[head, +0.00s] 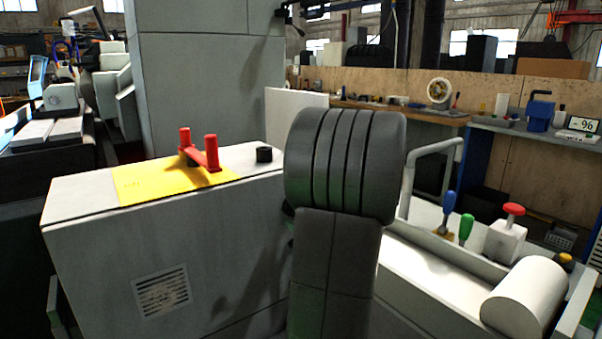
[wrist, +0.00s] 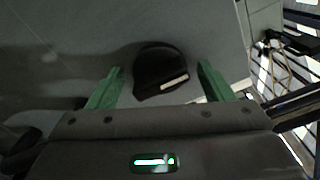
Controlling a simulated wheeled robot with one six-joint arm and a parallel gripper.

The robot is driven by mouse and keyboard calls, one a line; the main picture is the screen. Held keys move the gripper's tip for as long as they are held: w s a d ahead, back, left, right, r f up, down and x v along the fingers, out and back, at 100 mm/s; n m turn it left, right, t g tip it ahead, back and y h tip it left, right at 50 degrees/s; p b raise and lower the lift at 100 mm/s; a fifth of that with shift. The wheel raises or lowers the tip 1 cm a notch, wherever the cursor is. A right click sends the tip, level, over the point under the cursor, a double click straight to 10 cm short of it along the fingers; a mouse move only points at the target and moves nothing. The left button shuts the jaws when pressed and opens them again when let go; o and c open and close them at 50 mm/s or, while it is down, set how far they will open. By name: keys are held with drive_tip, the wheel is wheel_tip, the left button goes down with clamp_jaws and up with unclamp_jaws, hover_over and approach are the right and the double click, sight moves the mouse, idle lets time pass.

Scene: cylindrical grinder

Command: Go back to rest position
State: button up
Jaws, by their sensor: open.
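My gripper (wrist: 160,82) shows in the wrist view with its two green fingers spread apart. A black rounded knob (wrist: 160,68) with a pale mark lies between and just beyond the fingers, on a grey surface. I cannot tell how far it is from the fingertips. In the head view my dark grey arm stands upright in the middle and hides the gripper. A small black knob (head: 264,154) sits on top of the grey machine housing, left of my arm; I cannot tell if it is the same one.
The grey machine housing (head: 90,245) carries a yellow plate (head: 150,183) and a red two-post handle (head: 201,152). At right are a blue lever (head: 449,202), a green lever (head: 466,228), a red button (head: 514,209) and a white cylinder (head: 525,297). A workbench (head: 400,112) stands behind.

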drive_tip(key=shift+r+m+p, duration=0.15)
drive_tip(key=shift+m+p, duration=1.55)
drive_tip(key=shift+p, duration=1.45)
drive_tip(key=shift+r+m+p, duration=0.1)
drive_tip(key=shift+m+p, duration=1.6)
drive_tip(key=shift+p, duration=1.4)
drive_tip(key=m+p, duration=0.2)
drive_tip(key=p, duration=0.2)
drive_tip(key=shift+m+p, duration=0.3)
drive_tip(key=shift+p, duration=0.1)
drive_tip(key=shift+f+m+p, duration=0.1)
drive_tip(key=shift+m+p, duration=0.2)
drive_tip(key=shift+p, duration=0.15)
drive_tip(key=shift+f, duration=0.15)
drive_tip(key=shift+s, duration=0.1)
